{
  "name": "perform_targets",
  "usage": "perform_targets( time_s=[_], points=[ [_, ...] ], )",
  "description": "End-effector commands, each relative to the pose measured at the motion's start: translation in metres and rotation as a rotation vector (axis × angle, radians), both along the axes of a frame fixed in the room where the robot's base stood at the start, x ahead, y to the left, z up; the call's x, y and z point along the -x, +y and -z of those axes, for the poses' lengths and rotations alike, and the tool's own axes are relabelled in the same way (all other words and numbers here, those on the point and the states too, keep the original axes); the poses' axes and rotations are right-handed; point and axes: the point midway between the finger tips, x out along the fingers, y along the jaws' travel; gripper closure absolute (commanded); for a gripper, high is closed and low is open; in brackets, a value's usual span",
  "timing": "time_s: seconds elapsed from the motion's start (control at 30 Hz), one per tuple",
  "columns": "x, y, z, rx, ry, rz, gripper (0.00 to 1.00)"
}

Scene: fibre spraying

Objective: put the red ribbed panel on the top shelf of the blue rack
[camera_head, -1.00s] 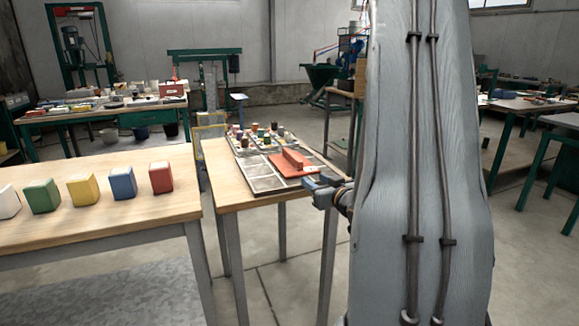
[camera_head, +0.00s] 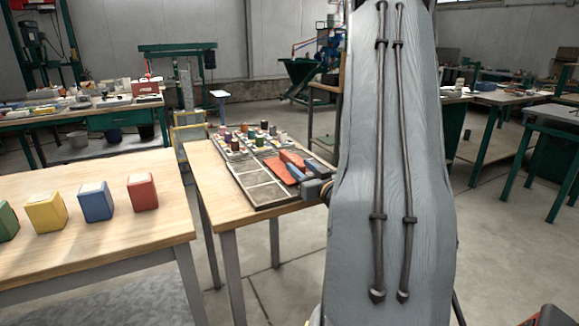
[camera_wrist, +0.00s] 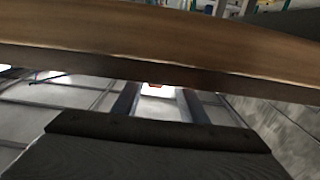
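The red ribbed panel (camera_head: 279,171) lies on the dark compartmented tray (camera_head: 257,188) on the small wooden table, with a raised red rib at its far side. I cannot tell whether the fingers touch the panel. I do not see the blue rack.
The wooden table (camera_head: 215,196) carries the tray and several small coloured jars (camera_head: 262,133) at its far end. A longer table (camera_head: 110,228) at left holds coloured blocks, including a blue block (camera_head: 96,201) and a red block (camera_head: 142,192). The floor between the tables and right benches is open.

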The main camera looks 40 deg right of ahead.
Motion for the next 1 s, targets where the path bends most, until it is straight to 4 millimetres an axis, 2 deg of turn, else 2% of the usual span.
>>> perform_targets(
  time_s=[0.4,0.7,0.77,0.93,1.0],
  points=[
    [-0.048,-0.018,0.001,0.0,0.0,-0.001,0.61],
    [-0.054,-0.019,0.002,-0.001,0.0,0.001,0.61],
    [-0.054,-0.019,0.002,-0.001,0.0,0.001,0.68],
    [-0.054,-0.019,0.002,-0.001,0.0,0.001,0.96],
    [-0.054,-0.019,0.002,-0.001,0.0,0.001,1.0]
  ],
)
